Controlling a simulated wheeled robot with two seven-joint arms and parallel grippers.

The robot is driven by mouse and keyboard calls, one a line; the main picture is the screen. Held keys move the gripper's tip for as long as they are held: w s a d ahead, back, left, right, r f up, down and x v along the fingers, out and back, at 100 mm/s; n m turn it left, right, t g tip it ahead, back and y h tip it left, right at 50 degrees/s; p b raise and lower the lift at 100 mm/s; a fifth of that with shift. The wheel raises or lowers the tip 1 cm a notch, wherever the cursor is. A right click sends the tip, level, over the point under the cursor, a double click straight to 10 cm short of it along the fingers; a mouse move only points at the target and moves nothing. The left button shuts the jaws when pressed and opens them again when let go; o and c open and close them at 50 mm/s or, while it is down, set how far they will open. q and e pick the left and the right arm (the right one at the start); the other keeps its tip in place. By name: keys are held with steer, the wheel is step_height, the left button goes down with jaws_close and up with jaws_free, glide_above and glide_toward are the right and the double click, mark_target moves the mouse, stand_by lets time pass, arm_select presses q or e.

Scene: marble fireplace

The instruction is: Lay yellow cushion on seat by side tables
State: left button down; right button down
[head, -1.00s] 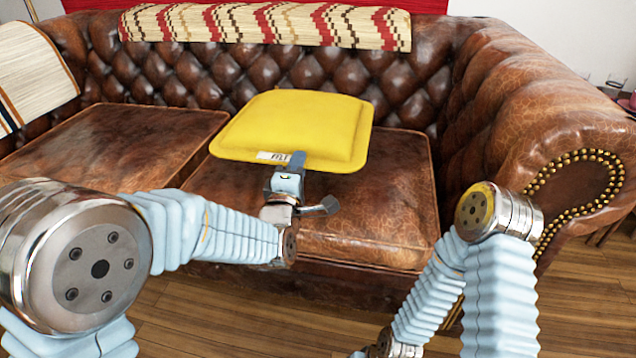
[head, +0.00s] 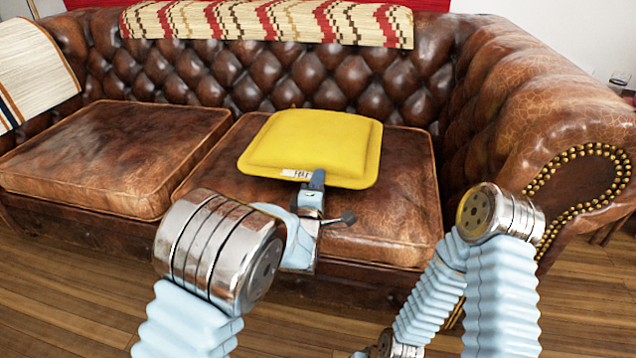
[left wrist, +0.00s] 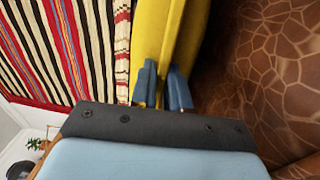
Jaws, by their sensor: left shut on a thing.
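The yellow cushion (head: 312,145) is over the right seat (head: 385,215) of the brown leather sofa, with its tag edge toward me. My left gripper (head: 317,180) is shut on the cushion's near edge. In the left wrist view the two blue fingers (left wrist: 161,88) pinch the edge of the cushion (left wrist: 165,35), with the leather seat (left wrist: 270,80) close beside it. I cannot tell whether the cushion's underside touches the seat. My right arm shows at the lower right, but its gripper is not in view.
The left seat (head: 115,155) of the sofa is bare. The tufted backrest (head: 230,75) with a patterned throw (head: 265,22) is behind the cushion. The rolled right armrest (head: 545,110) stands to the right. Wooden floor (head: 75,290) lies in front.

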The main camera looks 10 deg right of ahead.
arm_select(q)
steer(key=c, duration=1.6)
jaws_free()
steer(key=shift+f, duration=0.15)
steer(key=o, duration=0.5)
steer(key=shift+r, duration=0.25)
steer(key=v, duration=1.2)
